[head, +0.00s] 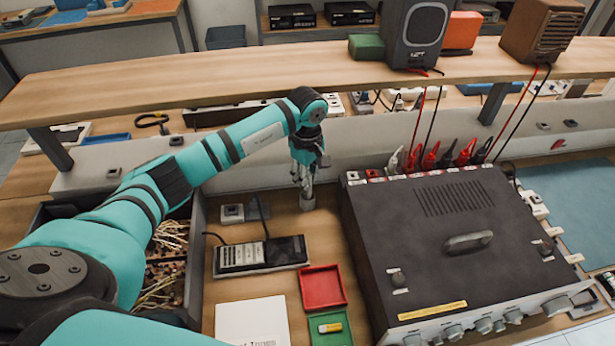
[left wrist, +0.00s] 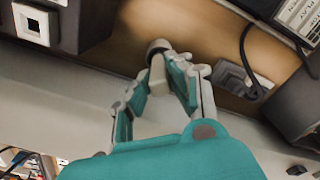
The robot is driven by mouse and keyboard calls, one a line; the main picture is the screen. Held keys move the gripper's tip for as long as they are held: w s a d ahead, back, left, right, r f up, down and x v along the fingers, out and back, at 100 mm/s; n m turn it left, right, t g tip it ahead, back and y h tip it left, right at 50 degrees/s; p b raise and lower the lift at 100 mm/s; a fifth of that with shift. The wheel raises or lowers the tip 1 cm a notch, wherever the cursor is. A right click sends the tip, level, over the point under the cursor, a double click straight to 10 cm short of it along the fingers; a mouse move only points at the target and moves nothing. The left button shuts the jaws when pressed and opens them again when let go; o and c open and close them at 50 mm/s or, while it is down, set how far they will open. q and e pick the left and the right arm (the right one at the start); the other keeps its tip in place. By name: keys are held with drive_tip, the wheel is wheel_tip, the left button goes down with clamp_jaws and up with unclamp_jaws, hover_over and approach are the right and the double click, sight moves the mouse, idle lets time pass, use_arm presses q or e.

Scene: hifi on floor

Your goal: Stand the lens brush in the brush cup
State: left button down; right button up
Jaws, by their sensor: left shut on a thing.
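My left gripper (head: 306,188) reaches down to the wooden bench behind the small trays, left of the big dark amplifier. Its fingers are shut on a slim pale thing, which I take to be the lens brush; the fingers hide most of it. In the left wrist view the left gripper (left wrist: 172,72) has its fingertips close around this thing. A small grey round cup (head: 308,203) stands on the bench right under the fingertips, and its rim (left wrist: 158,45) shows in the left wrist view. I cannot tell how deep the brush sits in it. My right gripper is out of view.
The dark amplifier (head: 450,240) stands close on the right. A shelf (head: 200,88) runs above and behind, bearing a speaker (head: 415,35). A socket (head: 232,213), a black device (head: 260,255), a red tray (head: 322,287) and a green tray (head: 330,328) lie nearby.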

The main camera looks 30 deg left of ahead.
use_arm(q)
drive_tip(key=shift+f, duration=0.2)
idle(0.3)
drive_tip(key=c, duration=1.1)
unclamp_jaws()
drive_tip(key=shift+c, duration=0.2)
drive_tip(key=shift+r, duration=0.25)
wheel_tip(320, 180, up, 12)
drive_tip(key=shift+f, duration=0.25)
drive_tip(key=shift+r, duration=0.15)
wheel_tip(320, 180, up, 7)
drive_tip(key=p, duration=0.3)
drive_tip(key=shift+p, duration=0.4)
